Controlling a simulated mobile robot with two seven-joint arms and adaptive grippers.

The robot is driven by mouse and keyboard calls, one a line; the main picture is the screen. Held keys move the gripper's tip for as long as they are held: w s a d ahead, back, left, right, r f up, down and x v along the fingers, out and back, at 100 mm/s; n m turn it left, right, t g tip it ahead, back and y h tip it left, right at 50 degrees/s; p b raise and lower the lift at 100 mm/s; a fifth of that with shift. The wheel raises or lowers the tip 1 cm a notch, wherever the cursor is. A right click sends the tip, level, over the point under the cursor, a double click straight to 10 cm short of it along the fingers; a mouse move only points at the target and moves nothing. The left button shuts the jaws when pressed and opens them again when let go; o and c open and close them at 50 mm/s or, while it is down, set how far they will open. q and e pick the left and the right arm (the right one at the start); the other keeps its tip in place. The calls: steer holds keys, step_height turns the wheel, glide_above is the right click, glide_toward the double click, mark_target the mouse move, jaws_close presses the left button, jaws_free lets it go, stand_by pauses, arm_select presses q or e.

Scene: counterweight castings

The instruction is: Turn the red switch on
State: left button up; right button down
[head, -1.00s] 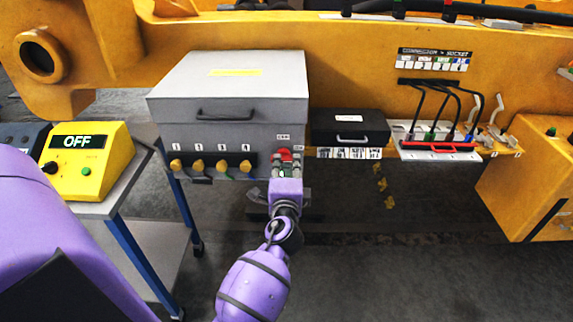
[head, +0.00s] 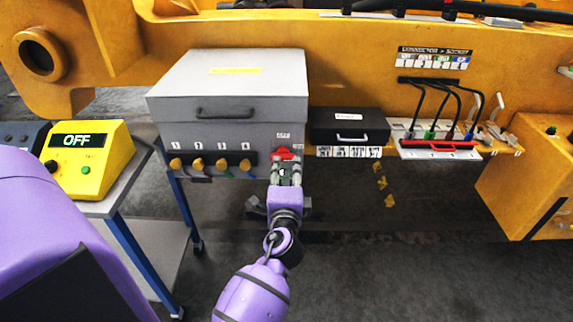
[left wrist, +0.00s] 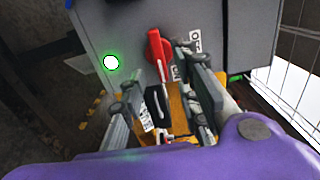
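The red switch (head: 284,153) is on the lower right of the grey cabinet's front face in the head view. In the left wrist view, its red handle (left wrist: 158,54) stands out from the panel, beside small label plates. My left gripper (head: 286,168) is just below and in front of the switch. Its two fingers are apart in the left wrist view (left wrist: 158,88), with the handle near the gap between their tips. Contact cannot be told, and nothing is clearly held. The yellow box's display (head: 78,141) reads OFF. My right gripper is not in view.
A black case (head: 348,125) and a cable connector panel (head: 440,150) are to the right. The floor below is open.

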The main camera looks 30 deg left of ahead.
arm_select(q)
steer(key=v, duration=0.4)
steer(key=shift+s, duration=0.1)
stand_by(0.4)
steer(key=s+d+f+n+g+h, duration=0.1)
steer(key=s+d+f+n+h, duration=0.3)
steer(key=f, duration=0.3)
steer(key=s+d+f+n+g+h, duration=0.1)
steer(key=s+d+f+n+h, duration=0.3)
steer(key=f, duration=0.3)
steer(key=s+d+f+n+g, duration=0.1)
steer(key=s+f, duration=0.3)
steer(key=s, duration=0.4)
steer(key=s+d+f+n+g+h+p, duration=0.1)
steer(key=s+f, duration=0.3)
steer(key=s, duration=0.4)
steer(key=s+d+f+n+g+h, duration=0.1)
steer(key=s+d+f+g, duration=0.1)
steer(key=s, duration=0.6)
step_height(320, 180, down, 3)
steer(key=shift+s+d+r+g+p, duration=0.1)
steer(key=shift+s+d+g+p, duration=0.1)
steer(key=shift+d+g+p, duration=0.2)
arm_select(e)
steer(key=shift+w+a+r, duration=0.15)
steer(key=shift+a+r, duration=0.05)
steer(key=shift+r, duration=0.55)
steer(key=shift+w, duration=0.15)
